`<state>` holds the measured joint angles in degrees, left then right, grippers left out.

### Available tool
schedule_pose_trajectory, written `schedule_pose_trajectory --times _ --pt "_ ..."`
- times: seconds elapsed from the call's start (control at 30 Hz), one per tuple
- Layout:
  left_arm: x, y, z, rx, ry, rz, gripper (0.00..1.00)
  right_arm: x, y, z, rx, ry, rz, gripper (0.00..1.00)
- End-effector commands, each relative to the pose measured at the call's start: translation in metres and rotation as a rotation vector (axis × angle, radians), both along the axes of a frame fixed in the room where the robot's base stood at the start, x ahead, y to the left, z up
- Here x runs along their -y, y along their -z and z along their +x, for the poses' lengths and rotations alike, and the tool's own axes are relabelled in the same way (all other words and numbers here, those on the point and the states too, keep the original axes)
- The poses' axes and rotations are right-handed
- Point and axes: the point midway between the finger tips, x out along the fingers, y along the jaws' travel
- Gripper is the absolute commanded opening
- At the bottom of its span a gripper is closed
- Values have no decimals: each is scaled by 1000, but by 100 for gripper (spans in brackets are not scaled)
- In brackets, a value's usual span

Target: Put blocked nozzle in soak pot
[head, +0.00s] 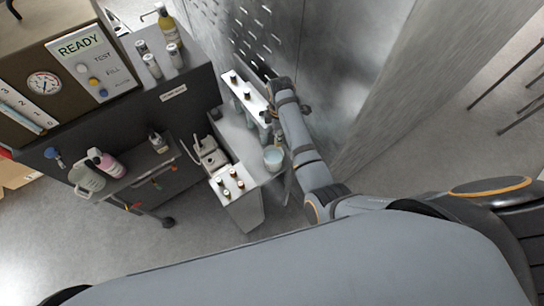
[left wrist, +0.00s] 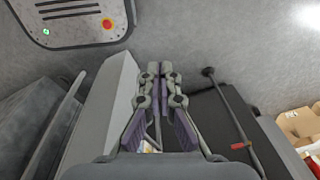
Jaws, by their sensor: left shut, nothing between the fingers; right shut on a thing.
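My right gripper (head: 270,112) is at the right end of a white rack (head: 238,92) that carries several dark-topped nozzles. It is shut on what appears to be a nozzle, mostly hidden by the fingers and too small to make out. A pale translucent cup (head: 273,158), which looks like the soak pot, stands on the grey bench below the gripper, apart from it. My left gripper (left wrist: 160,72) is shut and empty in the left wrist view; I cannot make it out in the head view.
A white block with several small nozzles (head: 231,184) stands at the bench's front. A pale device (head: 209,155) is left of the cup. A dark side shelf (head: 150,158) holds bottles. A metal wall (head: 340,60) rises behind and right of my right arm.

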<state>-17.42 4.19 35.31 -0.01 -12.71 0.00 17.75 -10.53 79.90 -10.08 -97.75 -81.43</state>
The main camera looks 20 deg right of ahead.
Motion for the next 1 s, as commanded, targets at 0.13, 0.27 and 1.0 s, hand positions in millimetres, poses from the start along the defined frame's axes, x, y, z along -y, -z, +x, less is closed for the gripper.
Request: schedule_pose_trajectory --times 0.13,0.27,1.0 --pt "-5 0 -5 -8 2 5 0 0 21 -1 -2 1 -1 0" --pt "-5 0 -3 -3 2 6 0 1 36 0 -2 1 -1 0" --pt "-5 -1 5 9 2 6 0 1 46 0 0 1 0 49"
